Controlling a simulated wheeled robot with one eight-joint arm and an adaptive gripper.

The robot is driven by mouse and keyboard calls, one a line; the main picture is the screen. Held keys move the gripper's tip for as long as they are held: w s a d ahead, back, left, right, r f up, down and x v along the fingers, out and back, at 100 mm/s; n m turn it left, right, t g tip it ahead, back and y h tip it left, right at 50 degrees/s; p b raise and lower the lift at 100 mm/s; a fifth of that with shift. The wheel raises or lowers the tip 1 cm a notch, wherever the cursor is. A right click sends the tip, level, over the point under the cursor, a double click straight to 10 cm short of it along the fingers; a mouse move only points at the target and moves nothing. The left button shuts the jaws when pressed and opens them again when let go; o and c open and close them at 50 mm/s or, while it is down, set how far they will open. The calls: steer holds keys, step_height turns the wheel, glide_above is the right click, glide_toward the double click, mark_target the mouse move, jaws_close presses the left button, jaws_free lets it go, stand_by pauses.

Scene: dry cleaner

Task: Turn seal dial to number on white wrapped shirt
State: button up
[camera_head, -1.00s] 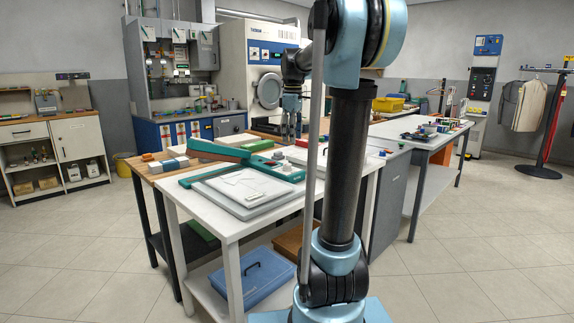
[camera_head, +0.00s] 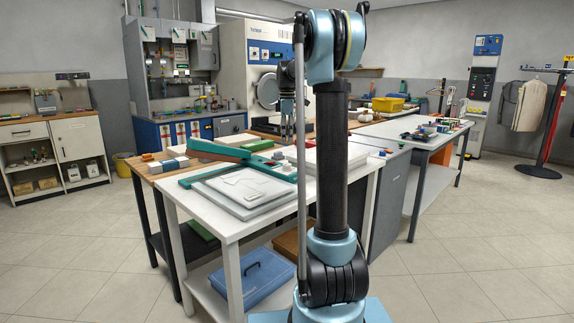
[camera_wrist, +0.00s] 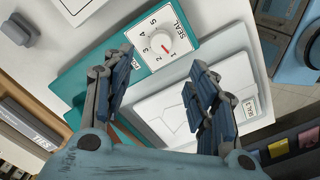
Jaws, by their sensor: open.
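In the wrist view the seal dial (camera_wrist: 154,43) is a round white knob with a red mark, on a white plate numbered 1 to 5 and marked SEAL. The red mark points towards the 1 side. The plate is on the teal sealer (camera_wrist: 190,57), also on the white table in the head view (camera_head: 262,162). The white wrapped shirt (camera_wrist: 170,107) lies flat beside it; its label (camera_wrist: 249,107) reads SEAL and a digit, seemingly 3. My gripper (camera_wrist: 160,58) is open and empty above the sealer, its fingers either side of the dial in the picture, apart from it. It shows partly behind my arm in the head view (camera_head: 287,108).
The sealer's long arm with its red-brown strip (camera_head: 218,151) reaches over the white table (camera_head: 230,236). A white box-like thing (camera_head: 355,158) stands right of the sealer. A blue case (camera_head: 250,280) lies on the shelf below. The floor at left is clear.

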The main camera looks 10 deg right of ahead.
mark_target(287, 164)
step_height(287, 164, down, 12)
steer(key=shift+r, duration=0.1)
stand_by(0.4)
steer(key=c, duration=1.1)
